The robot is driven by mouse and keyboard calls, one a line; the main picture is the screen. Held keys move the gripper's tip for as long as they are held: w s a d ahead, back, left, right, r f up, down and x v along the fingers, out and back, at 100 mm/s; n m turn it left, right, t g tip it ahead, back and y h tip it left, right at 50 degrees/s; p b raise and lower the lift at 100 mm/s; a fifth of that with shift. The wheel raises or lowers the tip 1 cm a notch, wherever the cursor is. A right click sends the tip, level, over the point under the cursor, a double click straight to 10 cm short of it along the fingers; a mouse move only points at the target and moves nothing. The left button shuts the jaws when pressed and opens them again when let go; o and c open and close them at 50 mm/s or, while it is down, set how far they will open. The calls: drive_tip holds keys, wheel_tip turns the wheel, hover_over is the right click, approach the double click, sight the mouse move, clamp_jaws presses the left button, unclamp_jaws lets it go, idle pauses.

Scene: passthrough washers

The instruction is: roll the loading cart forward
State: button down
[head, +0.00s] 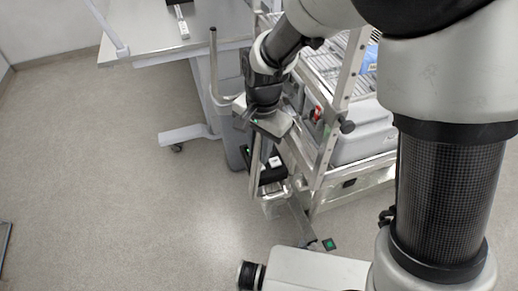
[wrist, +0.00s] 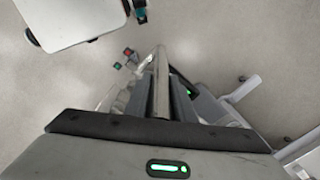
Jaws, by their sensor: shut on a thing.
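The loading cart (head: 320,160) stands right of centre in the head view, a metal frame with shelves. It is partly hidden behind my arm. My gripper (head: 266,128) is at its near left side, shut on a bright metal bar (head: 256,175), which looks like the cart's handle. The bar hangs down below the gripper. In the wrist view the bar (wrist: 161,75) runs away from between the dark jaws of the gripper (wrist: 162,105). The cart's far side is out of sight.
A wire rack (head: 325,60) and a grey bin (head: 365,135) are on the cart. A steel table (head: 150,35) with a grey leg and foot (head: 185,135) stands behind and left. The floor (head: 100,200) on the left is open.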

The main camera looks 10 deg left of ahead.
drive_tip(key=s+a, duration=0.3)
drive_tip(key=a, duration=0.3)
drive_tip(key=shift+s+a, duration=0.25)
drive_tip(key=shift+s, duration=0.15)
drive_tip(key=c, duration=1.8)
unclamp_jaws()
drive_tip(key=shift+w+d, duration=0.1)
drive_tip(key=shift+d, duration=0.05)
drive_tip(key=shift+o, duration=1.4)
drive_tip(key=shift+w+d, duration=0.3)
drive_tip(key=shift+d, duration=0.4)
wheel_tip(320, 180, up, 17)
drive_tip(key=shift+s+d+r, duration=0.2)
drive_tip(key=shift+s+d, duration=0.05)
drive_tip(key=shift+s, duration=0.05)
